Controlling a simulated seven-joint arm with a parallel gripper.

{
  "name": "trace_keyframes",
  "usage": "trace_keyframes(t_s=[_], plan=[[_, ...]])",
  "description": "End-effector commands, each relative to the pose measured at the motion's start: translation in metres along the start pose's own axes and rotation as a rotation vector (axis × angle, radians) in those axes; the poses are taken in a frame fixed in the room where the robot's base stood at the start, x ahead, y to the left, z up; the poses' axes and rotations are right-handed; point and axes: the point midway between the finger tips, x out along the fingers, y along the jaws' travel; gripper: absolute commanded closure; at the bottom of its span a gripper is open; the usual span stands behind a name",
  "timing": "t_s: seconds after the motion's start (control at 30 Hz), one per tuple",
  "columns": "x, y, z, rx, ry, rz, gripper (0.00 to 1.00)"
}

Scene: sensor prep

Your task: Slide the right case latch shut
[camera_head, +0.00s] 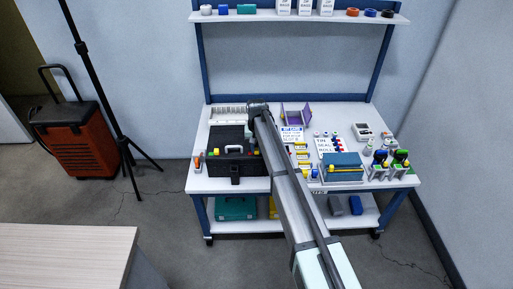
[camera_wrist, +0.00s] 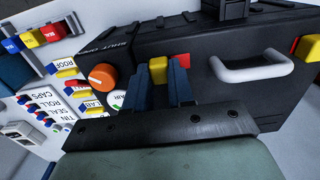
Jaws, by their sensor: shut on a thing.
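The black case (camera_head: 222,140) stands at the left of the workbench; its front fills much of the wrist view (camera_wrist: 225,85). The right case latch (camera_wrist: 158,70) is a yellow block on that front, between the orange knob and the white handle. My gripper (camera_wrist: 164,80) is shut on this latch, with a dark blue finger on each side. A red patch (camera_wrist: 183,60) shows beside the latch. The left latch (camera_wrist: 309,48), also yellow, is beyond the handle, next to another red patch. In the head view my arm hides part of the case's right side.
The orange knob (camera_wrist: 102,77) and the white handle (camera_wrist: 252,68) stick out close on either side of my gripper. Label cards (camera_wrist: 65,68) and small coloured parts lie beside the case. A blue box (camera_head: 343,165) and bottles are further right on the bench.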

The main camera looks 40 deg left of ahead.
Motion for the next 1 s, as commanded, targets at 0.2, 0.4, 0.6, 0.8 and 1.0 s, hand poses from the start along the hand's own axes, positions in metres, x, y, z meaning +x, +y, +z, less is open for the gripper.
trace_keyframes(t_s=[0.2,0.4,0.6,0.8,1.0], plan=[[0.0,0.0,0.0,0.0,0.0,0.0,1.0],[0.0,-0.012,-0.001,-0.001,0.0,0.0,1.0],[0.0,-0.028,0.0,0.0,0.0,-0.002,1.0],[0.0,-0.029,0.0,-0.001,0.0,-0.004,0.75],[0.0,-0.028,0.0,-0.001,0.0,-0.003,0.55]])
